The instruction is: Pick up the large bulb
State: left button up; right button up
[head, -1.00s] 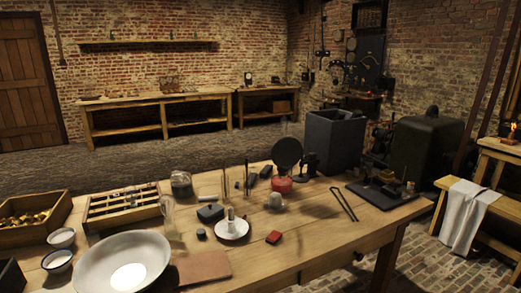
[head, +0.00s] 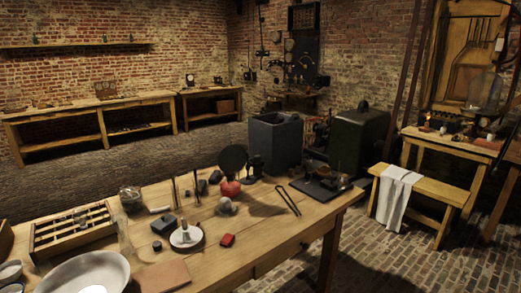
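A large clear glass bulb-shaped vessel (head: 487,90) stands on the small wooden table (head: 450,140) at the right, by the brick wall. It looks upright, and I cannot tell for sure that it is the large bulb. A clear glass piece (head: 125,240) also stands on the main table, near the compartment tray, too small to tell exactly. Neither of my grippers shows in the head view.
The main wooden table (head: 275,238) holds a white basin (head: 75,270), a compartment tray (head: 75,228), a white saucer (head: 187,239) and small tools. A bench (head: 430,191) with a white cloth (head: 396,190) stands before the small table. Brick floor (head: 390,262) between them is clear.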

aim_at(119, 220)
jog(key=u, duration=1.35)
